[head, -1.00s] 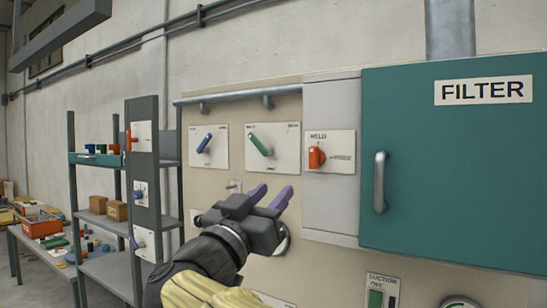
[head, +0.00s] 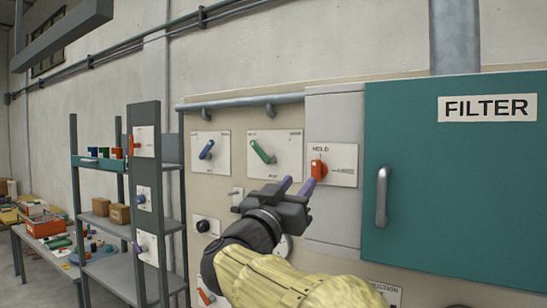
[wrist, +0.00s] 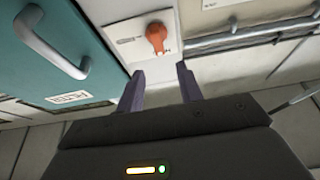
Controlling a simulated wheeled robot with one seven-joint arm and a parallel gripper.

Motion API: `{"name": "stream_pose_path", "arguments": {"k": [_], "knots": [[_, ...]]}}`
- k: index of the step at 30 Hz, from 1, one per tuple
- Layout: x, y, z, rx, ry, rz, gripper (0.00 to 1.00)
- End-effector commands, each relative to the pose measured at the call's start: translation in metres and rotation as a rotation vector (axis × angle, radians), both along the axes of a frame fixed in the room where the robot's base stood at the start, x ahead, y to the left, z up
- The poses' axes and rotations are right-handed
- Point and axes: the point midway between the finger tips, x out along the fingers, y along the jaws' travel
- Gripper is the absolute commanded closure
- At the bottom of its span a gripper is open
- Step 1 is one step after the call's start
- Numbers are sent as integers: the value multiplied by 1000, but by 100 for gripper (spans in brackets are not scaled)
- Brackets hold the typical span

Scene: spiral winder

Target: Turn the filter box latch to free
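The filter box has a teal door (head: 455,200) with a FILTER label and a vertical handle (head: 382,196). The latch is an orange-red knob (head: 318,170) on a white plate marked HELD, on the grey panel left of the door. The latch also shows in the wrist view (wrist: 157,38), ahead of my fingers. My gripper (head: 298,186) is open and empty, just below and left of the latch in the head view. In the wrist view my two purple fingers (wrist: 160,82) stand apart with the latch beyond their tips, and no contact is visible.
A blue knob (head: 206,150) and a green knob (head: 262,152) sit on plates left of the latch. A grey pipe (head: 245,107) runs above them. A shelf post (head: 145,200) with more knobs and a cluttered table (head: 45,240) stand further left.

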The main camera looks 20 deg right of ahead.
Motion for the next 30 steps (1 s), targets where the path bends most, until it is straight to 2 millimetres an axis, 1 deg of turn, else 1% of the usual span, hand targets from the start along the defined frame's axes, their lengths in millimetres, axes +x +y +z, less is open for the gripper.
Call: {"name": "stream_pose_path", "arguments": {"k": [1,9,13,18,26,27,29,30], "knots": [[6,-8,8,0,1,-4,64],[33,-43,25,0,2,-3,64],[44,-56,32,0,1,-1,64],[50,-64,35,-1,-1,0,64],[50,-64,34,0,-1,0,64],[50,-64,33,0,-1,0,72],[50,-64,33,0,-1,0,83],[50,-64,33,1,-1,0,91]]}}
